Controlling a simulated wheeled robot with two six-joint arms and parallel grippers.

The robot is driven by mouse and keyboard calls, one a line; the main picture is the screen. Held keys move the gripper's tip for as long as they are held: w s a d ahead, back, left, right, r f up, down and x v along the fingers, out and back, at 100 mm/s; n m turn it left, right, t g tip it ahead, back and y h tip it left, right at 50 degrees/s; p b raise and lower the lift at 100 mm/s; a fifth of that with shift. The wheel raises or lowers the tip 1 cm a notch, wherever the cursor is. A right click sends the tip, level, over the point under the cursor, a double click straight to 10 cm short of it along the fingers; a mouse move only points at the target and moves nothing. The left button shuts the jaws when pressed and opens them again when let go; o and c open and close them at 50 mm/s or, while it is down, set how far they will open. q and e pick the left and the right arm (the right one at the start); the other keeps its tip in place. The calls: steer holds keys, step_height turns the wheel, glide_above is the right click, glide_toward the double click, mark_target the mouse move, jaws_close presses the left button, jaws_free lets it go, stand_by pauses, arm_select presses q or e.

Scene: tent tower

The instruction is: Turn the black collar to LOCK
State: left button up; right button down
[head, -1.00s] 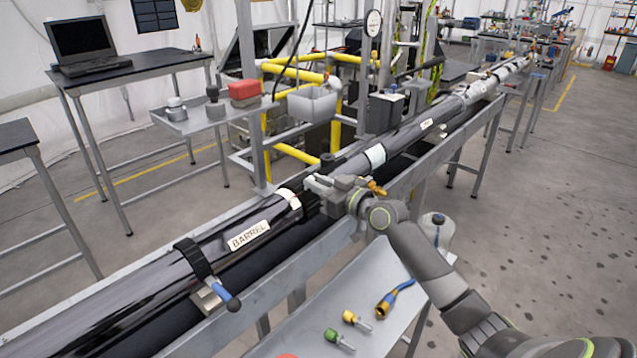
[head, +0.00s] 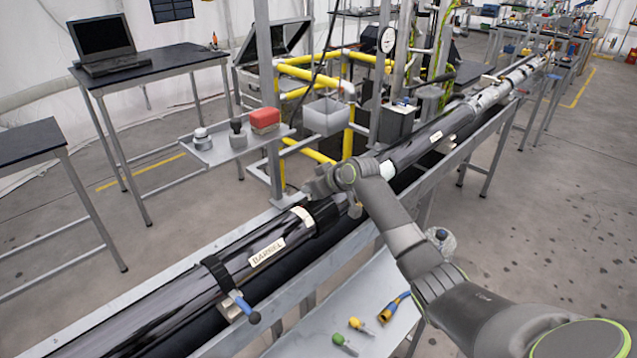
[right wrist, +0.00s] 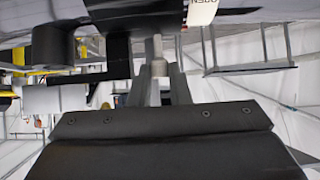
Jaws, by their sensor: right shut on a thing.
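The black collar (head: 328,213) wraps the long glossy black tube just past a white band, beside the part labelled BARREL (head: 267,252). My right gripper (head: 318,187) is at the top and far side of the tube by the collar, partly hidden by its own wrist. In the right wrist view, the gripper (right wrist: 158,72) is shut on a short pale metal peg (right wrist: 157,48), just under the dark tube and collar parts. My left gripper is not in view.
A clamp with a blue handle (head: 240,302) sits on the tube nearer the front. A small shelf (head: 215,152) with a red block stands beyond the tube. Yellow rails (head: 318,74) and a grey bin (head: 326,118) stand close behind. A lower tray (head: 385,345) holds coloured fittings.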

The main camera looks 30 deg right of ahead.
steer(key=shift+w+a, duration=0.1)
steer(key=shift+w, duration=0.15)
steer(key=shift+w+r, duration=0.1)
steer(key=shift+r, duration=0.1)
steer(key=shift+w, duration=0.1)
steer(key=shift+w+a, duration=0.15)
steer(key=shift+w, duration=0.15)
steer(key=shift+r, duration=0.1)
steer(key=c, duration=1.6)
jaws_free()
steer(key=shift+w+a+f, duration=0.1)
steer(key=shift+w+f, duration=0.05)
steer(key=shift+f, duration=0.05)
